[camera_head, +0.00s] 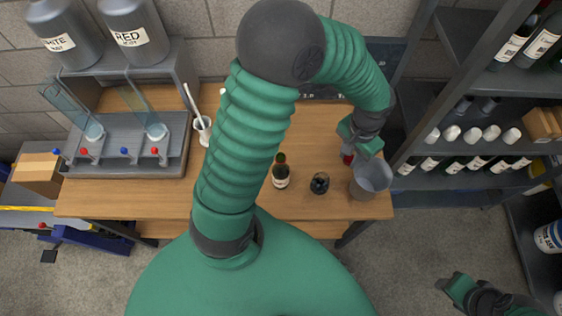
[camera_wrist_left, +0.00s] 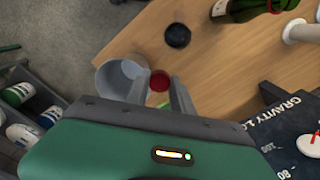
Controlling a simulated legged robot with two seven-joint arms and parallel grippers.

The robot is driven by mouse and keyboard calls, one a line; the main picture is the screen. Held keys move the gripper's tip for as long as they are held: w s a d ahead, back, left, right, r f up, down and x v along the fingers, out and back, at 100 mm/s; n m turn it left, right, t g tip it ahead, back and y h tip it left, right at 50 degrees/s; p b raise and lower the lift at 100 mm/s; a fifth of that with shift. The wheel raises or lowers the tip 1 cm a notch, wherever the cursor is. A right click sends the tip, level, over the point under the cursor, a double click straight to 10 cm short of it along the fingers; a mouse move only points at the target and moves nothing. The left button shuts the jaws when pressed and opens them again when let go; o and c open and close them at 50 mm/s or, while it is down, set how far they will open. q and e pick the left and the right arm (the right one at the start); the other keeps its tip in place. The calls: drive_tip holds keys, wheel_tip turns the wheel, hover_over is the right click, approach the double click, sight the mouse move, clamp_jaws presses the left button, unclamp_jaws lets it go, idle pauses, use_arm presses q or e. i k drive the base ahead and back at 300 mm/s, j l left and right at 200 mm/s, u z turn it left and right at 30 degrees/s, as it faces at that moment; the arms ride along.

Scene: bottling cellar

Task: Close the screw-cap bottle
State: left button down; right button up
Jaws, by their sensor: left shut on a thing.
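The screw-cap bottle (camera_head: 281,177), dark with a pale label, stands upright on the wooden table near its front edge. It also shows at the top of the left wrist view (camera_wrist_left: 240,10). My left gripper (camera_head: 349,150) is above the table's right end, apart from the bottle and to its right. It is shut on a small red cap (camera_wrist_left: 159,80), which also shows in the head view (camera_head: 347,159). My right gripper (camera_head: 458,290) is low at the right, away from the table; its finger opening is unclear.
A dark glass (camera_head: 320,183) stands right of the bottle. A grey bucket (camera_head: 371,176) is at the table's right front corner, close to my left gripper. A bottle rack (camera_head: 465,178) stands at the right. A filling stand (camera_head: 130,160) occupies the table's left end.

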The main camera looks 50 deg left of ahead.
sight(280, 170)
drive_tip(key=k+u, duration=0.45)
drive_tip(key=u, duration=0.3)
drive_tip(key=k+j+u, duration=0.2)
drive_tip(key=u, duration=0.15)
